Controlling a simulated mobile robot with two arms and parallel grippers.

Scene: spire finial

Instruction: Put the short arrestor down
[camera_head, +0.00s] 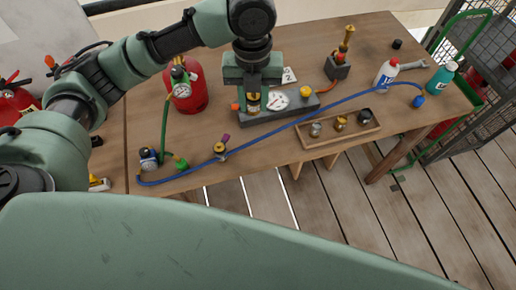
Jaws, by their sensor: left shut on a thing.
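My left gripper (253,93) reaches in from the upper left and points down over the dark grey block on the table. It is shut on a small brass-and-dark fitting (253,103), which looks like the short arrestor. The jaws hide its upper part, and I cannot tell whether its lower end touches the block. A white-faced gauge (278,99) is just right of it on the grey block (290,108). My right gripper is not in view.
A wooden tray (340,137) with 3 small fittings lies right of the block. A blue hose (325,108) crosses the table. A red cylinder (187,94) stands left. A brass fitting with a purple top (220,150) stands near the front edge. White and teal bottles stand right.

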